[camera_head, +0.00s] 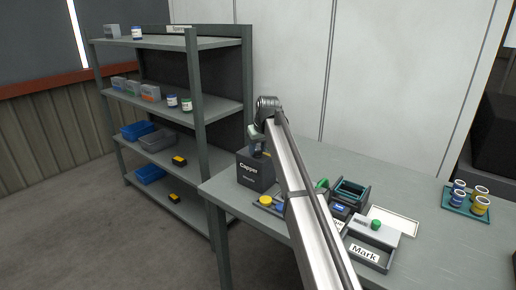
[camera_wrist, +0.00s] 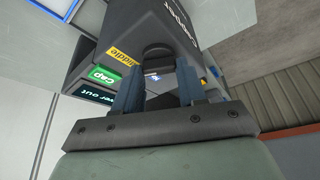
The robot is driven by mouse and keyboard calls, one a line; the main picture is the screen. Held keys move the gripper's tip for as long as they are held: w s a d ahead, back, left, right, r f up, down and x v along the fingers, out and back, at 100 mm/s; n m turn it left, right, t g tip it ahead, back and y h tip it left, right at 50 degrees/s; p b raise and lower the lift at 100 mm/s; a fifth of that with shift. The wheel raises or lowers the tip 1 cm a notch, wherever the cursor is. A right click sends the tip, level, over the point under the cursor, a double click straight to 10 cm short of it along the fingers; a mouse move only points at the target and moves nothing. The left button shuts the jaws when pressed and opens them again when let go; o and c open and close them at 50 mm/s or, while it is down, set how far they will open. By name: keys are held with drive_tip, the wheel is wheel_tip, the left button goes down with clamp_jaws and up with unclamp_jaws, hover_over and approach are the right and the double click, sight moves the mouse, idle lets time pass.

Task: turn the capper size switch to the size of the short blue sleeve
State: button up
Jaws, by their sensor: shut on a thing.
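The capper (camera_head: 256,178) is a dark grey box at the back left of the table, lettered "Capper", with a smaller, hardly readable label below. My gripper (camera_wrist: 157,88) is at the capper, with its two bluish fingers shut on the dark round size switch (camera_wrist: 156,52). In the head view my gripper (camera_head: 257,146) is at the capper's top. A yellow "Middle" label (camera_wrist: 122,54) is beside the switch, and a green "Cap" label (camera_wrist: 103,75) is on the side. The switch's pointer is hidden.
The sleeves stand on a teal tray (camera_head: 452,206). A "Mark" box (camera_head: 370,255), a dark green-rimmed holder (camera_head: 350,192) and a white tray (camera_head: 402,220) are at mid-table. A yellow button (camera_head: 265,200) is before the capper. A grey shelf rack (camera_head: 200,140) stands left.

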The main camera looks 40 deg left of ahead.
drive_tip(key=n+g, duration=0.1)
drive_tip(key=n, duration=0.1)
drive_tip(key=n+g, duration=0.1)
drive_tip(key=n, duration=0.3)
drive_tip(key=shift+w+n+g+y, duration=0.25)
drive_tip(key=shift+n+g+y, duration=0.05)
drive_tip(key=shift+n+g, duration=0.1)
drive_tip(key=n+g, duration=0.1)
drive_tip(key=n, duration=0.1)
drive_tip(key=n+g, duration=0.1)
drive_tip(key=n, duration=0.2)
drive_tip(key=shift+n+h, duration=0.3)
drive_tip(key=shift+h, duration=0.1)
drive_tip(key=o, duration=1.1)
drive_tip(key=shift+c, duration=0.2)
drive_tip(key=v, duration=1.4)
drive_tip(key=shift+a, duration=0.1)
drive_tip(key=shift+f, duration=0.1)
